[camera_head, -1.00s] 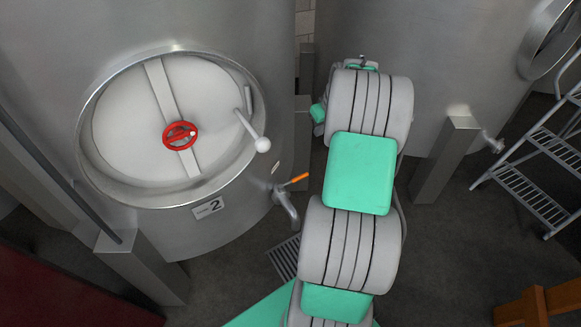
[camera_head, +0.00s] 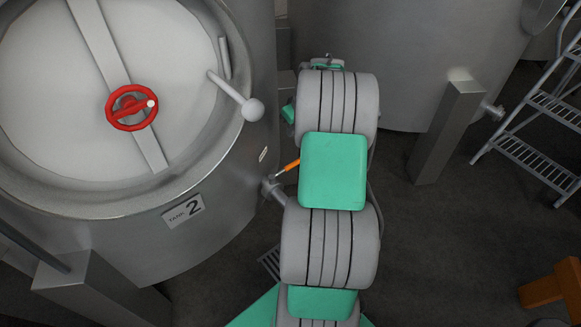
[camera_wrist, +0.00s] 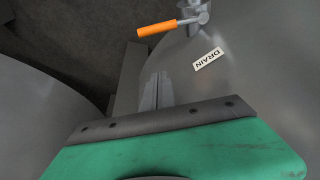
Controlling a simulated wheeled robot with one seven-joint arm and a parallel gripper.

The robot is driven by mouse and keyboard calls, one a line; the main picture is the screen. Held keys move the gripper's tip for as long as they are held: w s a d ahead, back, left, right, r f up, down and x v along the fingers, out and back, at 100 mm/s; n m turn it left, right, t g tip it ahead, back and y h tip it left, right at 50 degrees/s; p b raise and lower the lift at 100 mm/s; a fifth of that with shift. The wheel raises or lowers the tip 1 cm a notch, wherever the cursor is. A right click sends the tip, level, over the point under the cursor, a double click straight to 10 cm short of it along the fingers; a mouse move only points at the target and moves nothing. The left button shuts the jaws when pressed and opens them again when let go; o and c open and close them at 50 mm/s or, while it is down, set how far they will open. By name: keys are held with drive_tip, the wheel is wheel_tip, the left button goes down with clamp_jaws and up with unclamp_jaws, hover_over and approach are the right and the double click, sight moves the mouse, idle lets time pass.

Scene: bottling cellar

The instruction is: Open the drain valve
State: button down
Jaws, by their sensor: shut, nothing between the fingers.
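The drain valve (camera_head: 271,187) sits low on the right side of tank 2 in the head view. Its orange lever (camera_head: 289,166) points up and right, its end close to my arm's outline. My arm hides the spout. In the wrist view the orange lever (camera_wrist: 157,29) lies at the top, joined to the metal valve (camera_wrist: 199,14), with a "DRAIN" label (camera_wrist: 208,59) beside it on the tank. My gripper (camera_wrist: 157,82) shows its fingers together and empty in the wrist view, apart from the lever. In the head view the fingers are hidden.
Tank 2 (camera_head: 235,190) has a round door with a red handwheel (camera_head: 132,108) and a ball-ended handle (camera_head: 251,109) sticking out. A second tank (camera_head: 400,60) stands behind on a square leg (camera_head: 445,130). Metal steps (camera_head: 540,140) stand at right. A floor grate (camera_head: 269,264) lies below the valve.

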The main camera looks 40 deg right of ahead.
sight(287, 168)
drive_tip(key=shift+w+a+f, duration=0.1)
drive_tip(key=shift+f, duration=0.65)
drive_tip(key=b+x, duration=0.3)
drive_tip(key=x, duration=0.8)
drive_tip(key=s, duration=0.4)
drive_tip(key=shift+s, duration=0.15)
